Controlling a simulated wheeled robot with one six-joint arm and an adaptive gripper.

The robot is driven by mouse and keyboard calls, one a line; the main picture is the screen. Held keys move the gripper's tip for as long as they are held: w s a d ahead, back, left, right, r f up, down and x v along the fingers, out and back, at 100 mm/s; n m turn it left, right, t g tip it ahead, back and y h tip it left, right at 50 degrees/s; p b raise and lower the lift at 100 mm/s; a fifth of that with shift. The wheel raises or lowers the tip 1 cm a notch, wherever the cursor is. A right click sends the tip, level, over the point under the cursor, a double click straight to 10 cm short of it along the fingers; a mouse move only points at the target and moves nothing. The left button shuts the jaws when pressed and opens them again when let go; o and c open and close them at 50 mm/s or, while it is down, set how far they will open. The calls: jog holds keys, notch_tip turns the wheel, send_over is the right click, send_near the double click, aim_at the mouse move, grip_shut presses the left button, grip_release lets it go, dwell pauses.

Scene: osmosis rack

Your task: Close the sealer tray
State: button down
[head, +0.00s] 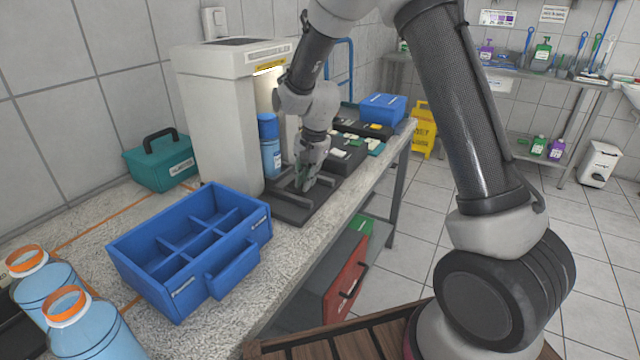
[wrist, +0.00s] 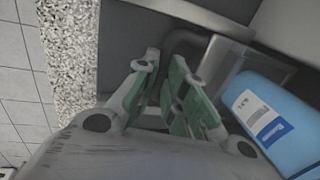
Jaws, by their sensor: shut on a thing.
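The sealer (head: 215,110) is a tall white machine standing on the counter. Its dark grey sealer tray (head: 285,208) sticks out at the front toward the counter edge, with raised bars on top. The tray also shows in the wrist view (wrist: 130,25). My gripper (head: 307,181) is low over the tray, its green-padded fingers shut on a dark bar, which looks like the tray handle (wrist: 185,40). The fingers show close up in the wrist view (wrist: 168,68) and partly hide the bar. A blue bottle (head: 270,155) stands upright at the sealer, beside my gripper; its label shows in the wrist view (wrist: 262,122).
A blue divided caddy (head: 190,285) stands on the counter in front of the sealer. A teal case (head: 158,165) is at the left, and light-blue bottles (head: 85,330) are at lower left. Dark boxes (head: 345,155) and a blue bin (head: 382,107) stand behind my gripper.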

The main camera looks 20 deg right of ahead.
aim_at(288, 177)
jog(key=w+a, duration=0.4)
jog(key=shift+r, duration=0.1)
jog(key=c, duration=1.5)
grip_release()
jog(key=shift+w+a, duration=0.1)
jog(key=r, duration=0.4)
jog(key=s+d+r, duration=0.1)
jog(key=r, duration=0.6)
jog(key=shift+s+d+r, duration=0.35)
jog(key=shift+s+d, duration=0.05)
